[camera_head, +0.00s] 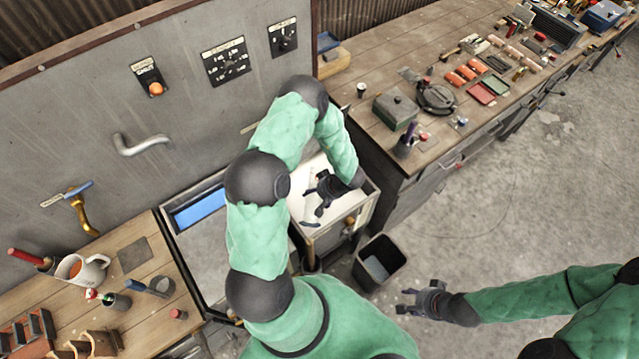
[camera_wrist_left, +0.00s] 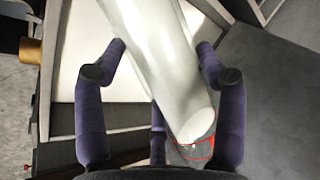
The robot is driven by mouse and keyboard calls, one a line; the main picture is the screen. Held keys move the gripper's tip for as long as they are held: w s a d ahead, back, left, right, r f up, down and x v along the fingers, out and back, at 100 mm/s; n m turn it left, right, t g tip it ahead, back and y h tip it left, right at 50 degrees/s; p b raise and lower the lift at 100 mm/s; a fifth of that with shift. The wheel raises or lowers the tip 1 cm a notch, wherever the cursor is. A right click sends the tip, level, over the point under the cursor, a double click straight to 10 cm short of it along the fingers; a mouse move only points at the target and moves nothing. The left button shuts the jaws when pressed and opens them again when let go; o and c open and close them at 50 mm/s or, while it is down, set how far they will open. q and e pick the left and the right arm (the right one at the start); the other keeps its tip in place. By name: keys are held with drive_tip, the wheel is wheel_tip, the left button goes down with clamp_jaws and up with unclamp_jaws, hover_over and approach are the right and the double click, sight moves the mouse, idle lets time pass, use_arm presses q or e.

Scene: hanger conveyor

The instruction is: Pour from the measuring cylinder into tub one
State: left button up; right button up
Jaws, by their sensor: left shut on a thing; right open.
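My left gripper (camera_head: 318,192) is shut on a pale, glossy cylinder (camera_wrist_left: 165,60), which I take as the measuring cylinder. In the left wrist view it lies slanted between the dark purple fingers, with a red-marked end (camera_wrist_left: 200,145) at the lower right. In the head view the gripper is over a white-topped cabinet (camera_head: 338,236) and hides most of the cylinder. I cannot tell its contents or whether it touches the cabinet. No tub is clearly labelled, so I cannot tell which is tub one. My right gripper (camera_head: 422,301) is open and empty over the floor.
A dark open bin (camera_head: 380,263) stands on the floor beside the cabinet. A trough with a blue strip (camera_head: 200,208) lies to the left. The right workbench (camera_head: 385,65) carries many tools. Floor at the right is clear.

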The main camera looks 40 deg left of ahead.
use_arm(q)
drive_tip(key=shift+s+f+g+h+p, duration=0.2)
drive_tip(key=shift+f+g+h+p, duration=0.45)
drive_tip(key=shift+p, duration=0.75)
drive_tip(key=shift+d+f+m+g, duration=0.15)
drive_tip(key=shift+m+g, duration=0.15)
drive_tip(key=shift+g, duration=0.15)
idle(0.8)
drive_tip(key=shift+f+g, duration=0.3)
drive_tip(key=shift+p, duration=0.3)
drive_tip(key=shift+f, duration=0.15)
idle(0.4)
drive_tip(key=shift+s+f+g+h+b, duration=0.1)
drive_tip(key=shift+f+g+h+b, duration=0.15)
drive_tip(key=shift+f+g+b, duration=0.15)
drive_tip(key=shift+m, duration=0.3)
drive_tip(key=shift+f, duration=0.1)
idle(0.3)
drive_tip(key=shift+f+g+b, duration=0.25)
drive_tip(key=shift+g+b, duration=0.15)
drive_tip(key=shift+b, duration=0.05)
